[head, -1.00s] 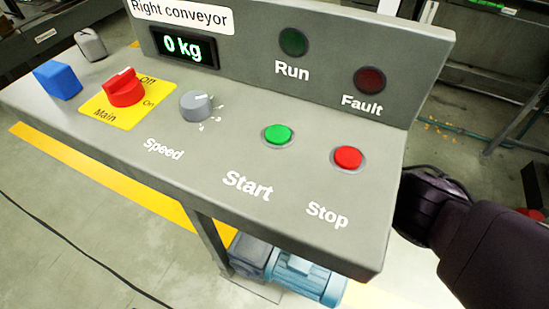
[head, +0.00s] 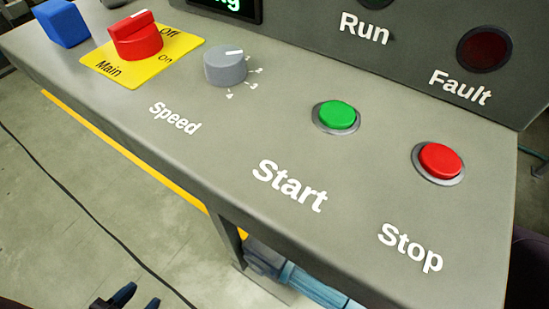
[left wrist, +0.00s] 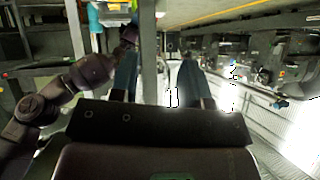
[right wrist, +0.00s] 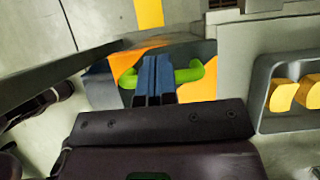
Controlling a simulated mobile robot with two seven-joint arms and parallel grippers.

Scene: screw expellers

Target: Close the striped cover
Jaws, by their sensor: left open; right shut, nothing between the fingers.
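In the right wrist view, a cover with orange and dark blue-grey stripes (right wrist: 203,88) carries a green handle (right wrist: 207,73). My right gripper (right wrist: 156,60) is shut with its blue fingers together, in front of the handle's middle. The fingers hide that part, and I cannot tell whether they touch it. Whether the cover is open or shut is unclear. The cover does not show in the head view. My left gripper (head: 140,298) is open and empty, low at the left of the head view and below the console; it also shows in the left wrist view (left wrist: 160,65).
A grey console (head: 330,260) fills the head view, with a red main switch (head: 136,42), a speed knob (head: 225,66), a green start button (head: 337,115) and a red stop button (head: 440,160). Yellow parts (right wrist: 283,95) sit in a grey recess right of the cover.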

